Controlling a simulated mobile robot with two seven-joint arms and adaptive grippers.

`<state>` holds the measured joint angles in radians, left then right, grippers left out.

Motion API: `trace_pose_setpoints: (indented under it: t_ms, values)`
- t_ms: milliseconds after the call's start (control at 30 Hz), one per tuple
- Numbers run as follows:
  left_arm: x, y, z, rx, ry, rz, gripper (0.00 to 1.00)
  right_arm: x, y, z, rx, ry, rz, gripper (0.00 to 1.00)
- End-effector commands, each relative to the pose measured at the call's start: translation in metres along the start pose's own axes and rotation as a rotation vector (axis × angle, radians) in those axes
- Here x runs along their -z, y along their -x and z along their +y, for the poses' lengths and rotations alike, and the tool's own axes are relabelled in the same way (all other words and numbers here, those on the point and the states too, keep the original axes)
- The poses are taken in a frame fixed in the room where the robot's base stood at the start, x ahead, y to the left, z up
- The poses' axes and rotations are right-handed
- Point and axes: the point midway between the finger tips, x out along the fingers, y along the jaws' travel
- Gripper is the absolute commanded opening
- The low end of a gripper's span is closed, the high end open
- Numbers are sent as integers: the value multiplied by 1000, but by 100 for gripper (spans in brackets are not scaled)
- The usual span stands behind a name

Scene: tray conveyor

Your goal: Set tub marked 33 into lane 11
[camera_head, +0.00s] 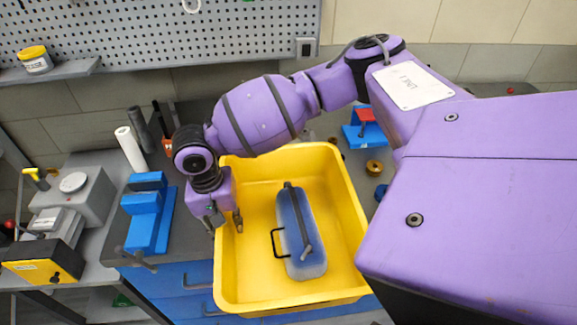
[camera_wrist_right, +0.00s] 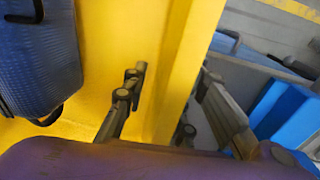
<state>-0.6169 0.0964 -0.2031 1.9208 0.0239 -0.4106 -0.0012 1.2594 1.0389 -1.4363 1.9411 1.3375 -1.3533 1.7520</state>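A yellow tub (camera_head: 344,190) stands on the grey worktop with a blue case (camera_head: 301,240) lying inside it. No number 33 can be read on the tub, and no lane marked 11 shows. My right gripper (camera_head: 222,222) is at the tub's left wall, pointing down. In the right wrist view its open fingers (camera_wrist_right: 172,85) straddle the yellow wall (camera_wrist_right: 182,60), one inside the tub and one outside. A gap seems to show between the fingers and the wall; contact is not clear. My left gripper is not in view.
A blue vise-like block (camera_head: 148,215) stands left of the tub, close to my right gripper. A grey machine (camera_head: 75,195) is farther left. A blue-and-red tool (camera_head: 364,128) and a brass ring (camera_head: 374,167) lie behind right. A pegboard (camera_head: 180,45) hangs behind.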

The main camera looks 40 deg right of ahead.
Motion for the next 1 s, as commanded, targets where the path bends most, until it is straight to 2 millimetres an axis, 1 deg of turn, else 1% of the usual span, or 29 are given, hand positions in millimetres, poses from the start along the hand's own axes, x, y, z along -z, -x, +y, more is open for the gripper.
trace_pose_setpoints:
  t_ms: [67, 233, 267, 400, 467, 1000]
  values:
    - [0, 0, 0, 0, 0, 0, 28, 0, -3, 0, 1, 0, 0, 26]
    - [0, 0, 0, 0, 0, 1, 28, 0, -3, 0, 2, 0, 1, 26]
    - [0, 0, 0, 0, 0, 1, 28, 0, -3, 0, 2, 0, 1, 24]
    - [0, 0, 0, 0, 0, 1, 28, 0, -3, 0, 2, 0, 1, 6]
    - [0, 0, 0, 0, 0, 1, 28, 0, -3, 0, 2, 0, 1, 0]
    - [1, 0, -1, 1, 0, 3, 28, 0, -2, -1, 3, -1, 2, 0]
